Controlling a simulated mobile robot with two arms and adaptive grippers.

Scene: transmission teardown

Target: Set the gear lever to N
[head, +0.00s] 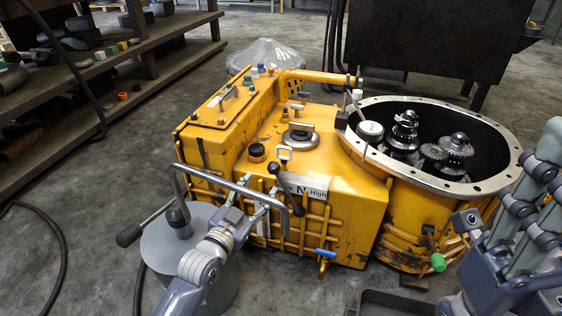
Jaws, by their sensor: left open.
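The gear lever (286,188) is a dark bar with a black knob on the front of the yellow transmission housing (345,215). It slants from upper left to lower right, with its knob end up. A white label (312,189) beside it reads "N" and "High"; the lever stands left of the "N" and its part of the label is covered. My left gripper (250,202) is open, low and left of the lever, apart from it as far as I can tell. My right gripper (508,215) is at the right edge, partly cut off; its opening is unclear.
A grey round drum (205,265) stands at the front left. A bent metal bar (215,178) crosses near my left gripper. The round bell opening (497,120) holds gears. A blue-handled tap (324,254) sticks out low in front. Shelves (105,75) stand at left.

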